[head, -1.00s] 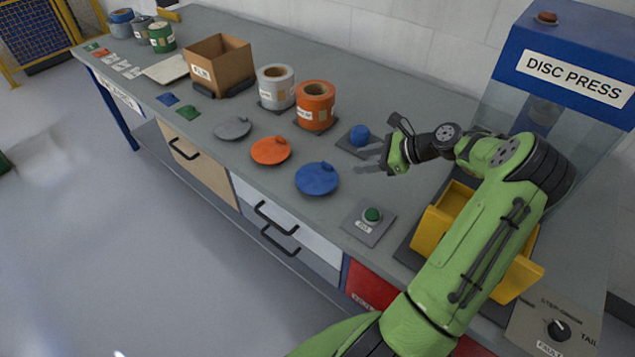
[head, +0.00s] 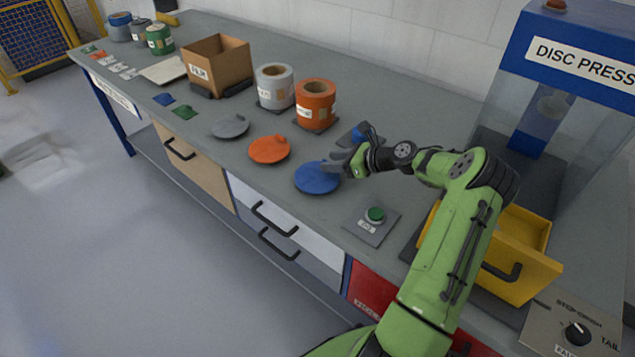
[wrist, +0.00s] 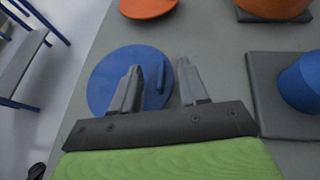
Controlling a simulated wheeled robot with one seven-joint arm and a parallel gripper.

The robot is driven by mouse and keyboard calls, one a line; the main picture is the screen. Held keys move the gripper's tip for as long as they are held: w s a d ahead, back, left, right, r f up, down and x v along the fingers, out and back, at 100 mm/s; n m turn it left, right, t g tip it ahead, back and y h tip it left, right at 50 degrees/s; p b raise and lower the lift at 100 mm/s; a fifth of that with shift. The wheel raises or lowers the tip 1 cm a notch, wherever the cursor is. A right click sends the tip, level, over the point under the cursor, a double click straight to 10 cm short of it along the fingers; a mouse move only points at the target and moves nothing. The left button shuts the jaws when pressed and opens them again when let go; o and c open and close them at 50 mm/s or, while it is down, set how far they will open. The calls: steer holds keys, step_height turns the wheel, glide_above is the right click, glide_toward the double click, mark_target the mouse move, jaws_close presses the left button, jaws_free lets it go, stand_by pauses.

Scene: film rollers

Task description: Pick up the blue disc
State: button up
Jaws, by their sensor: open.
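The blue disc (head: 314,180) lies flat on the grey bench near its front edge. In the wrist view the blue disc (wrist: 108,76) has a short upright blue knob near its right side. My gripper (head: 334,165) is over the right part of the disc. In the wrist view my gripper (wrist: 158,82) is open, with the left finger over the disc and the right finger just past its right rim. The knob shows between the two fingers. I cannot tell how high the fingertips are above the disc.
An orange disc (head: 269,149) and a grey disc (head: 230,126) lie to the left. An orange roll (head: 315,104) stands behind. A green button box (head: 374,218) and a yellow bin (head: 515,275) are to the right.

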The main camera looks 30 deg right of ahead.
steer(key=shift+w+a+f, duration=0.2)
steer(key=shift+w+f, duration=0.05)
steer(key=shift+w, duration=0.1)
steer(key=shift+r, duration=0.1)
jaws_close()
steer(key=shift+r, duration=0.15)
